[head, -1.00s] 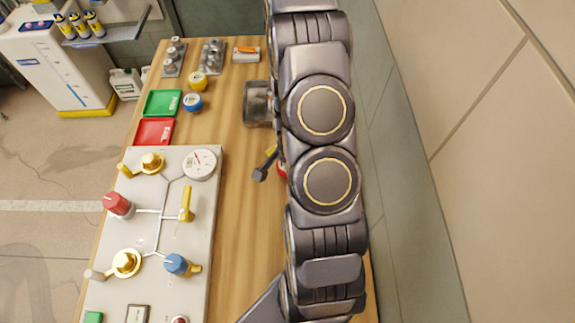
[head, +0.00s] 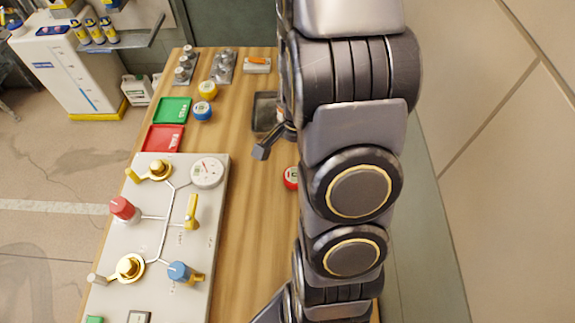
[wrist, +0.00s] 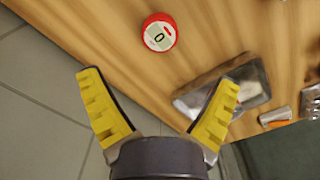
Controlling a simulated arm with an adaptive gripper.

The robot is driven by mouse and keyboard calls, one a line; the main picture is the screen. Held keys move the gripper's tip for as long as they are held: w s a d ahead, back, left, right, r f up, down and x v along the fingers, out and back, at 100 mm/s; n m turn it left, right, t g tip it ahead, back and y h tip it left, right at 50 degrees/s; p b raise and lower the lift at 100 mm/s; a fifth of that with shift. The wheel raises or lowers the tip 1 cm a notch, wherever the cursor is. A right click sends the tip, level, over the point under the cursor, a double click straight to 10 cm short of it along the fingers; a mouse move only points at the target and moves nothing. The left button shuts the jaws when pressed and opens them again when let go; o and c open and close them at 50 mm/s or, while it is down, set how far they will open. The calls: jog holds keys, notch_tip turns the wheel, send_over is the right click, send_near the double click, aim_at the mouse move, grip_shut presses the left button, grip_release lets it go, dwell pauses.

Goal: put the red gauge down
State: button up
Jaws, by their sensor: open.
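The red gauge (head: 291,178) sits on the wooden table, just left of my arm in the head view and partly hidden by it. In the wrist view the red gauge (wrist: 159,33) stands upright on the wood with its white face showing, beyond and between my fingertips. My gripper (wrist: 158,82) has its yellow fingers spread wide with nothing between them. It is apart from the gauge. In the head view only a dark part of the gripper shows, and the fingertips are mostly hidden by the arm.
A grey metal tray (head: 265,112) lies behind the gauge, near my gripper; it also shows in the wrist view (wrist: 225,95). A valve panel (head: 215,240) covers the table's left. Green (head: 172,110) and red (head: 163,138) trays, a yellow gauge (head: 207,90) and a blue gauge (head: 202,111) stand behind it.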

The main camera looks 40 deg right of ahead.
jog(key=s+a+r+n, duration=0.2)
jog(key=a+r+n, duration=0.6)
jog(key=a+r, duration=0.25)
jog(key=s+a+r+n+g, duration=0.1)
jog(key=s+a+r+n, duration=0.6)
jog(key=s+a+n, duration=0.1)
jog(key=s+n, duration=0.1)
jog(key=s, duration=0.1)
jog(key=shift+s+a+n+g, duration=0.2)
jog(key=shift+s+n+g, duration=0.1)
jog(key=shift+s+n, duration=0.1)
